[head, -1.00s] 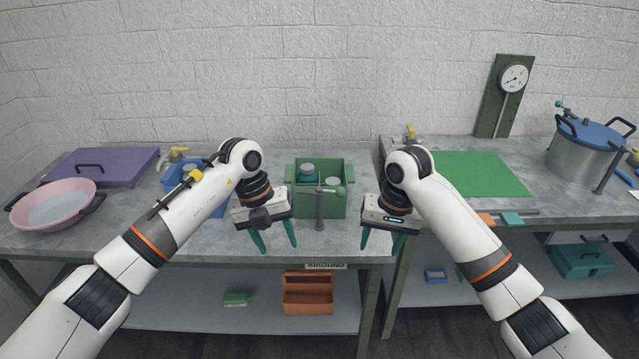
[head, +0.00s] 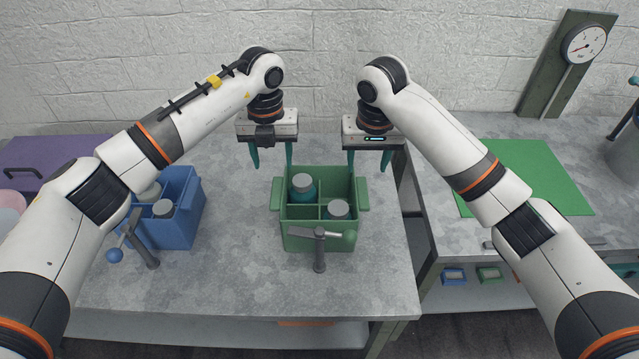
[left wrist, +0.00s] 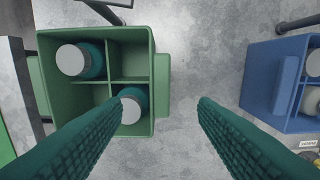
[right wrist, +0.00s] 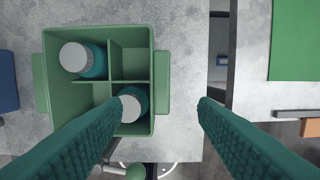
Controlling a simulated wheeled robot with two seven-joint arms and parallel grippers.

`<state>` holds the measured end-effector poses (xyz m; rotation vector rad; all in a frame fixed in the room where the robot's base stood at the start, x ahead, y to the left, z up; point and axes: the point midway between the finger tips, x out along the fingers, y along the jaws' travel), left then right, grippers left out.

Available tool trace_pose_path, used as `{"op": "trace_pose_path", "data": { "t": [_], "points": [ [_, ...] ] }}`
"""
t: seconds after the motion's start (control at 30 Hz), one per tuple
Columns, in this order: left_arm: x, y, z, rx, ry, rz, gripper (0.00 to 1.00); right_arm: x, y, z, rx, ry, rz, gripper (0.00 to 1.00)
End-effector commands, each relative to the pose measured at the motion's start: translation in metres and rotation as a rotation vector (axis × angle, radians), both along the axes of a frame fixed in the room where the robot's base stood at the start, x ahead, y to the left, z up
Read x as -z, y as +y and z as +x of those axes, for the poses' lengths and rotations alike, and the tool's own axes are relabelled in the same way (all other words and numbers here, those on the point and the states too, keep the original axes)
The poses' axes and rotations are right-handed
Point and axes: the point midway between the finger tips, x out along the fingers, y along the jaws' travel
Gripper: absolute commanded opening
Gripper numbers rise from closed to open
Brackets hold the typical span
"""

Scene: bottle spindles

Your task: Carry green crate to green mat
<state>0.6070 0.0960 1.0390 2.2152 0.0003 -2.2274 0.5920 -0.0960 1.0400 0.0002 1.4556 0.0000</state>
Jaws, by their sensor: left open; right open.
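The green crate (head: 300,241) stands upright on the left bench. It has four compartments, with grey-capped teal bottles (head: 303,188) in the back-left and front-right ones. My left gripper (head: 272,165) is open and empty above the crate's left handle (head: 277,193); in the left wrist view that handle (left wrist: 162,85) shows between the fingers. My right gripper (head: 368,164) is open above the right handle (head: 362,194), which also lies between the fingers in the right wrist view (right wrist: 162,82). Neither gripper visibly touches the crate. The green mat (head: 530,175) lies on the right bench, partly hidden by my right arm.
A post with a lever and green knob (head: 320,250) stands at the crate's front. A blue crate (head: 182,215) with bottles stands left. A gap separates the benches (head: 412,205). A gauge board (head: 565,65) stands behind the mat. Bench surface around the green crate is mostly clear.

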Motion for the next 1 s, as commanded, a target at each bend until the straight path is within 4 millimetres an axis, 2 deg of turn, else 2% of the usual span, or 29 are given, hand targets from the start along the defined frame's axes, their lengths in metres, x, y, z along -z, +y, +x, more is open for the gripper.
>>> {"op": "trace_pose_path", "data": {
  "t": [0.4,0.53,0.67,1.0],
  "points": [
    [0.0,0.0,0.0,0.001,0.0,0.0,0.54,0.001,0.0,0.0,0.0,0.0,0.0,0.54],
    [0.007,0.0,0.0,0.0,0.002,0.001,0.54,0.007,0.0,0.0,0.001,0.002,-0.001,0.54],
    [0.025,0.0,-0.001,-0.001,0.004,0.0,0.54,0.024,-0.001,0.002,0.0,0.004,-0.002,0.54],
    [0.089,0.0,-0.001,-0.001,0.003,0.001,0.54,0.088,-0.001,0.01,0.002,0.004,-0.002,0.54]
  ]
}}
